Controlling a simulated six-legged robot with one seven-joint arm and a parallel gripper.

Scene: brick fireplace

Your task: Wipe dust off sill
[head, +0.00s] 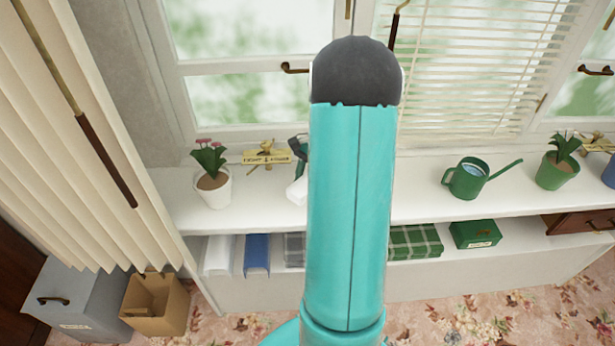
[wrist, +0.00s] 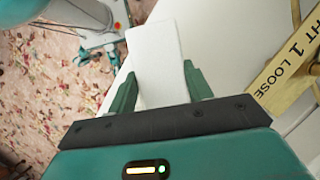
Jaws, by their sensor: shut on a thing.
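The white sill (head: 425,208) runs along under the windows in the head view. My gripper (wrist: 160,72) has its two green fingers shut on a flat white pad or cloth (wrist: 157,45), which sticks out past the fingertips. In the head view, the white pad (head: 297,191) shows just left of my arm, at the sill, and my arm hides part of the gripper. The sill's white surface also fills the middle of the wrist view (wrist: 222,40). I cannot tell whether the pad touches the sill. I cannot make out dust on it.
A flowerpot with pink flowers (head: 212,186) and a lettered wooden sign (head: 267,157) stand left of my gripper. A green watering can (head: 465,182) and a green-potted plant (head: 557,170) stand to the right. Bare sill lies before the can. A blind (head: 470,60) hangs behind.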

